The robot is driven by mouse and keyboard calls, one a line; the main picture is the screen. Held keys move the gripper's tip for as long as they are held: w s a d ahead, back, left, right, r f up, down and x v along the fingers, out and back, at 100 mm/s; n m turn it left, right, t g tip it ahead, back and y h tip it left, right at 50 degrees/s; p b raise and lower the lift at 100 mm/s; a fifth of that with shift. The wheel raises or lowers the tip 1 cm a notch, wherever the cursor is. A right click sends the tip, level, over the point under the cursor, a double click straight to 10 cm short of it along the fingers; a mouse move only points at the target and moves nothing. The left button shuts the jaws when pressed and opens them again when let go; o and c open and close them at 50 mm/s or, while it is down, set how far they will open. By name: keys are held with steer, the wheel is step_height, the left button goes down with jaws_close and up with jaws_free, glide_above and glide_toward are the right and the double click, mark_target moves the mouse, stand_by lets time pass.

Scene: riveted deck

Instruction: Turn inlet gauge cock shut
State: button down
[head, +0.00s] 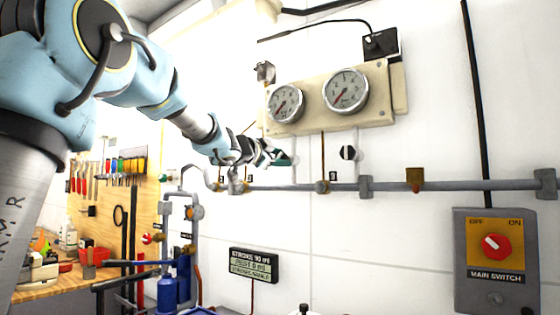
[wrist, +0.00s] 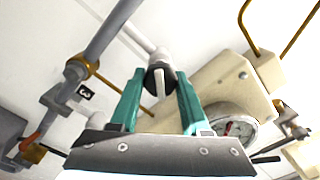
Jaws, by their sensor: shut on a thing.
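In the wrist view a gauge cock (wrist: 158,82), a dark round knob with a white bar across it, sits between my gripper's teal fingertips. My gripper (head: 286,158) is shut on this cock below the left gauge (head: 286,103) in the head view. There the gripper hides most of the cock. The white bar runs nearly up and down in the wrist view. A second cock (head: 348,153), black with a white bar, is free below the right gauge (head: 346,91). I cannot read which cock is marked inlet.
A grey pipe (head: 440,187) with fittings runs along the wall under the cocks. A main switch box (head: 494,260) is at the lower right and a small display (head: 253,265) is lower centre. A workbench and tool board (head: 118,200) stand at the left.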

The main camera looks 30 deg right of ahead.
steer(key=m+b, duration=0.1)
steer(key=m, duration=0.1)
steer(key=m+b, duration=0.1)
steer(key=m, duration=0.2)
steer(key=shift+f+m, duration=0.2)
steer(key=shift+m, duration=0.1)
steer(key=shift+m+b, duration=0.85)
steer(key=shift+m, duration=1.45)
steer(key=shift+c, duration=1.9)
jaws_free()
steer(key=b+v, duration=0.2)
steer(key=v, duration=0.9)
